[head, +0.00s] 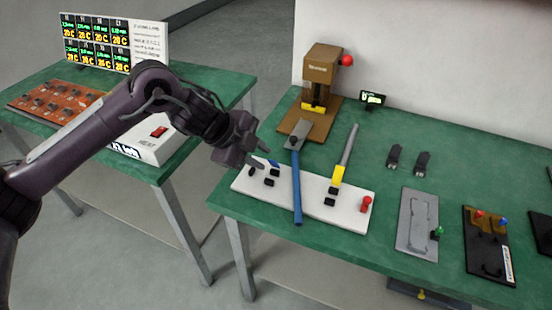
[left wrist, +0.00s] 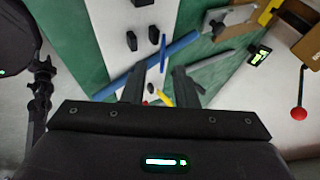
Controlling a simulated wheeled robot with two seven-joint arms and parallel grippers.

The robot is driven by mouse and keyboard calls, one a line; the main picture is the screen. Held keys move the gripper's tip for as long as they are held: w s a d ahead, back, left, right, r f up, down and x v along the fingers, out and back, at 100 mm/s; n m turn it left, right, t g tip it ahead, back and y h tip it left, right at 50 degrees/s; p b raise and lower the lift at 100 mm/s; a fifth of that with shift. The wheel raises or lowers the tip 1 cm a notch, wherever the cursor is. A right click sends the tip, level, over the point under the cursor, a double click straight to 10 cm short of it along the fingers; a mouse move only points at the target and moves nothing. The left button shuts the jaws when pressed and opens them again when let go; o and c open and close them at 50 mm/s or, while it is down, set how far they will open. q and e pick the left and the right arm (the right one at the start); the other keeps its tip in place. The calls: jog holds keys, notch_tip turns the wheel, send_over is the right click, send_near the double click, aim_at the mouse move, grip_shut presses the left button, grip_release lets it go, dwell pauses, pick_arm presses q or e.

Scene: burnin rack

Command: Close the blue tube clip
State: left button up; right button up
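A white board (head: 318,207) lies at the front left of the green table. A blue tube (head: 297,195) runs across it from a grey plate. A small blue clip piece (head: 273,163) shows beside my left gripper, partly hidden; in the left wrist view it is a thin blue lever (left wrist: 163,52) standing apart from the board. My left gripper (head: 257,148) is open and empty above the board's left end. In the left wrist view its two dark fingers (left wrist: 159,80) are spread, with the lever beyond them. A yellow clip (head: 338,176) sits on the grey tube (head: 350,143). My right gripper is out of view.
A brown press (head: 321,75) with a red knob stands behind the board. A small display (head: 373,98), black clips (head: 422,162), a grey plate (head: 405,220) and a dark panel (head: 490,240) lie to the right. Another table (head: 180,155) with a heater box stands left, across a gap.

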aim_at(270, 161)
pick_arm(q)
jog(key=x, duration=0.5)
jog(key=shift+w+d, duration=0.1)
jog(key=shift+d, duration=0.1)
jog(key=shift+c, duration=0.3)
grip_shut()
